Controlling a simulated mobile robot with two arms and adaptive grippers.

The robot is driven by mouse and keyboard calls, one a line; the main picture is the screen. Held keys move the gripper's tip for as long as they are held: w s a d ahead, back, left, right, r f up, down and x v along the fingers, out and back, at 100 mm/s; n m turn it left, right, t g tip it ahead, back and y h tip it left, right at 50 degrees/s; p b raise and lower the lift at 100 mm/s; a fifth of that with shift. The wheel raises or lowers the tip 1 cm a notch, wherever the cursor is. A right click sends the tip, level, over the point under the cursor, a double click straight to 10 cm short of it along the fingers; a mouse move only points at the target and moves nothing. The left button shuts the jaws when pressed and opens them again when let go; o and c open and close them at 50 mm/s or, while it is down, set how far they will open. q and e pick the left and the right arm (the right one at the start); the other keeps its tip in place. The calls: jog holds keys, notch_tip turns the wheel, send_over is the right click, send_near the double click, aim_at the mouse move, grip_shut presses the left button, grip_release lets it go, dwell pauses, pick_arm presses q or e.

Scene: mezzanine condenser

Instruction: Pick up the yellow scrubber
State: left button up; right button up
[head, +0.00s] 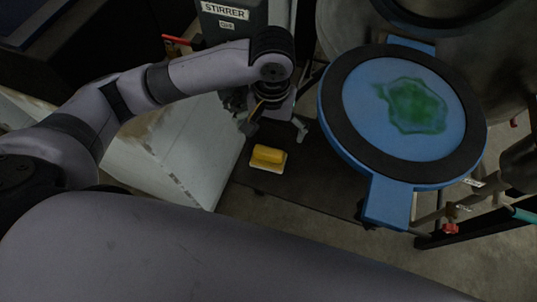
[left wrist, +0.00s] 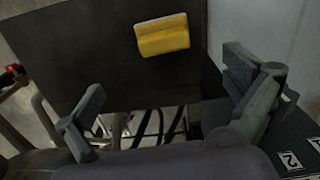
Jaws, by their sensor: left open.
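In the left wrist view the scrubber (left wrist: 162,35) lies toward the top, ahead of and between the two spread fingers. My left gripper (head: 273,128) hangs close above the surface, apart from the scrubber; it also shows in the left wrist view (left wrist: 170,105), open and empty. My right gripper is not in view.
A round blue disc with a black ring and a green stain (head: 415,105) stands right of the scrubber, its blue tab reaching down. A pale box (head: 180,150) stands to the left. A grey box labelled STIRRER (head: 228,18) is behind. Pipes and valves are at lower right.

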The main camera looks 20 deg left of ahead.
aim_at(268, 151)
pick_arm(q)
notch_tip(268, 151, down, 8)
jog(key=f, duration=0.1)
jog(key=f+p, duration=0.1)
jog(key=f, duration=0.2)
jog(key=shift+s+a, duration=0.1)
jog(key=shift+a, duration=0.25)
jog(key=shift+f, duration=0.6)
jog(key=shift+c, duration=0.6)
jog(key=c, duration=1.2)
